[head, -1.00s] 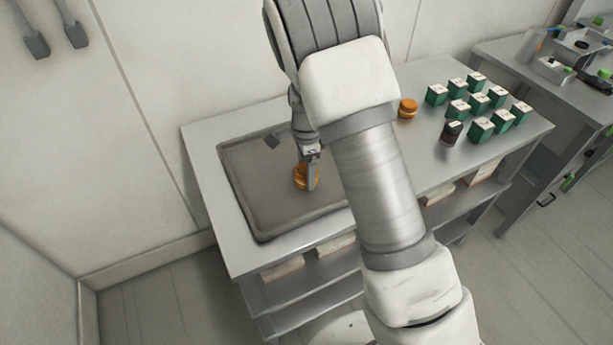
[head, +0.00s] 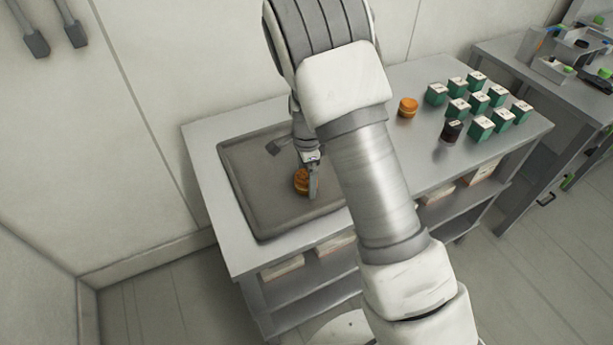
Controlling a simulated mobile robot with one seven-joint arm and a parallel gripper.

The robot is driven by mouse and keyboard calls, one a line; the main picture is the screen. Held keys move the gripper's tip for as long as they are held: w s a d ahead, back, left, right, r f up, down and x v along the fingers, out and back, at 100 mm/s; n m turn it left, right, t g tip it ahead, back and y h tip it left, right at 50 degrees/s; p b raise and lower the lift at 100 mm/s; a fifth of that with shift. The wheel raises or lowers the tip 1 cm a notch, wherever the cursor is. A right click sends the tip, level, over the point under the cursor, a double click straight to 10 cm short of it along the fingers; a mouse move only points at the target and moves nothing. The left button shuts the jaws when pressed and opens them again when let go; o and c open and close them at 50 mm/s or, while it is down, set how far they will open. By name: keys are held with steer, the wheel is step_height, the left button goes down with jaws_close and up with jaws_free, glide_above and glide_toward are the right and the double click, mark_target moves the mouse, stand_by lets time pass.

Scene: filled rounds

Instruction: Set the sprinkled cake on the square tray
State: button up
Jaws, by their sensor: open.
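A small round orange-brown cake (head: 301,181) rests on the dark grey tray (head: 252,205) on the steel table. Whether it bears sprinkles is too small to tell. My gripper (head: 311,180) is at the cake, its jaws open, with one finger showing at the cake's right side. The other finger is not clearly seen. A second round orange-brown cake (head: 407,108) stands on the bare table top to the right, behind my arm, away from the tray. My arm hides the tray's right part.
Several green boxes with white tops (head: 480,129) and a dark jar (head: 451,130) stand at the table's right. The tray's left part is clear. A wall (head: 160,60) rises behind the table, and another bench (head: 520,55) stands at the right.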

step_height(320, 180, up, 11)
step_height(320, 180, up, 10)
steer(key=n+t+y, duration=0.1)
steer(key=n, duration=0.3)
glide_above(306, 175)
steer(key=s+d, duration=0.4)
steer(key=s, duration=0.1)
steer(key=s+d+r+n+t, duration=0.1)
steer(key=s+d+r+n, duration=0.1)
steer(key=s, duration=0.4)
steer(key=s+d+r+n+t, duration=0.2)
steer(key=s+r+n, duration=0.2)
steer(key=s, duration=0.3)
steer(key=s+d+r+n+t+h, duration=0.1)
steer(key=s+d+r+n, duration=0.1)
steer(key=s+n, duration=0.3)
steer(key=shift+s+r+t, duration=0.3)
steer(key=shift+s+r, duration=0.25)
steer(key=shift+s, duration=0.65)
